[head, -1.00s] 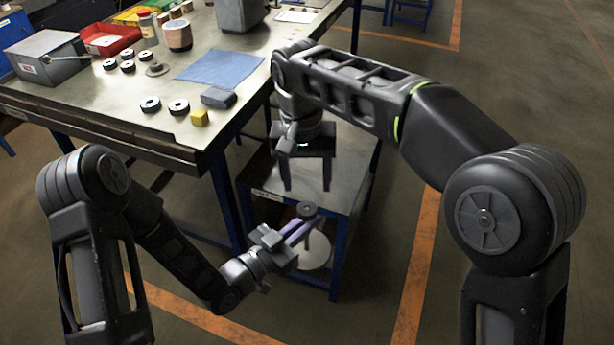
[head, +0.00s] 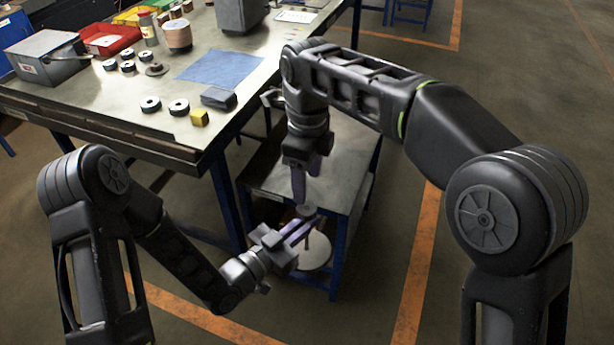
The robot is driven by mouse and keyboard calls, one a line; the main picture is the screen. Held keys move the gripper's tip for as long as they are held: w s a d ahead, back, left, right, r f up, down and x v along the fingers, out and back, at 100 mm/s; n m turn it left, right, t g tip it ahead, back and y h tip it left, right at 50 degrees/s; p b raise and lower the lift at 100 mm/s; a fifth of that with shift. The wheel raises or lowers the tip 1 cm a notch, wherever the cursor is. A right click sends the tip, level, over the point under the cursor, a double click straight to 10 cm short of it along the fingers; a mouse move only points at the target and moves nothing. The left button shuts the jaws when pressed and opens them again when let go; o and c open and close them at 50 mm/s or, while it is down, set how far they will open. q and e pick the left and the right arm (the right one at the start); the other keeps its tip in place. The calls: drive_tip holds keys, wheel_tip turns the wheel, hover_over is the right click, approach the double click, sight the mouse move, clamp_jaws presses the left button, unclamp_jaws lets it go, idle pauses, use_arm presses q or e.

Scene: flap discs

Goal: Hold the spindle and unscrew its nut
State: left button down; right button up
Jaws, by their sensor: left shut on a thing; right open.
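A small dark round piece (head: 306,210), which looks like the nut, sits at the spindle's top. My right gripper (head: 300,198) points down just above it, open, its fingers seen nearly edge-on. I cannot tell whether the fingers touch the nut.
The large workbench (head: 120,90) at the upper left holds several dark discs, a blue cloth (head: 222,68), a yellow block (head: 199,118), a dark grey block (head: 218,97), a grey box (head: 47,58) and a red bin (head: 110,38). Open floor lies to the right.

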sight(307, 208)
drive_tip(key=shift+f, duration=0.15)
drive_tip(key=shift+f, duration=3.85)
drive_tip(key=shift+c, duration=0.4)
